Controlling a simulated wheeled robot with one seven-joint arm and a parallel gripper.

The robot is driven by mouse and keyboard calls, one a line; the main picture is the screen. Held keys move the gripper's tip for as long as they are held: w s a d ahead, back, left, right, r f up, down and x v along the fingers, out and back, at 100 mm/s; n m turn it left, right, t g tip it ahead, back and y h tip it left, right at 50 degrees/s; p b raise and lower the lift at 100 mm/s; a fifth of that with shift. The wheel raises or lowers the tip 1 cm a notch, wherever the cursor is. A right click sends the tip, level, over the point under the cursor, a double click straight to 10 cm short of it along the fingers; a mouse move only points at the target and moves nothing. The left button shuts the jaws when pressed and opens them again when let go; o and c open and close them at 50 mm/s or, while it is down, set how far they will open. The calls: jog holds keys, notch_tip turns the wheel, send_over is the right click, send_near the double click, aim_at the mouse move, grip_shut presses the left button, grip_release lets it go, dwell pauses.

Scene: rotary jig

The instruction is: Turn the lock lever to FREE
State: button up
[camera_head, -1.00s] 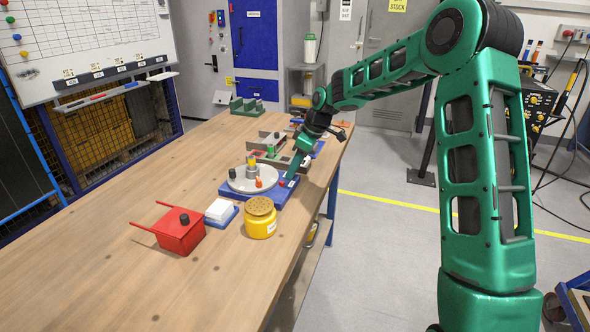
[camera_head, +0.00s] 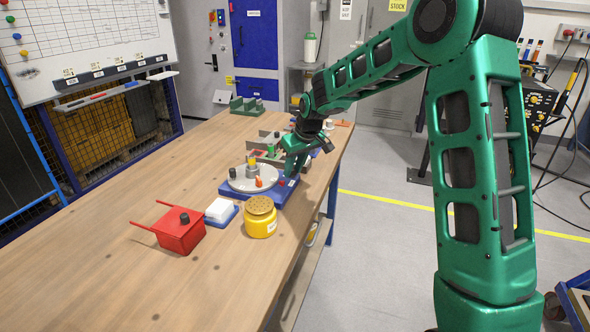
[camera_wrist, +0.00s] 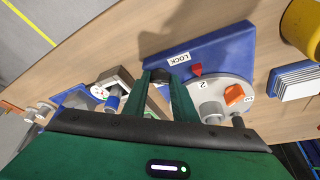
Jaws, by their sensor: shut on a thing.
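The rotary jig has a blue base (camera_head: 265,197) on the wooden bench, and it also shows in the wrist view (camera_wrist: 232,45). A round grey turntable (camera_head: 240,184) sits on it. In the wrist view a white LOCK label (camera_wrist: 179,59) and a red pointer (camera_wrist: 196,70) lie near the turntable's rim. My gripper (camera_wrist: 160,80) is at the base's edge beside the LOCK label, its green fingers closed around a small dark part, seemingly the lock lever (camera_wrist: 160,76). The fingers hide most of the lever. I cannot read a FREE label.
An orange piece (camera_wrist: 234,95) and a grey cylinder (camera_wrist: 211,111) stand on the turntable. A yellow pot (camera_head: 260,222), white blocks on a blue tray (camera_head: 236,215) and a red box (camera_head: 180,235) stand nearer. The left bench is clear.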

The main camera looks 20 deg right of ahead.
jog(key=m+h, duration=0.1)
jog(key=m, duration=0.3)
jog(key=m+h, duration=0.1)
jog(key=m, duration=0.1)
jog(key=shift+a+m+h, duration=0.3)
jog(key=shift+w+m+h, duration=0.1)
jog(key=shift+m+h, duration=0.7)
jog(key=shift+m, duration=1.4)
jog(key=shift+g, duration=0.3)
jog(key=o, duration=1)
jog(key=shift+o, duration=0.2)
jog(key=shift+a+r, duration=0.1)
jog(key=shift+r, duration=0.05)
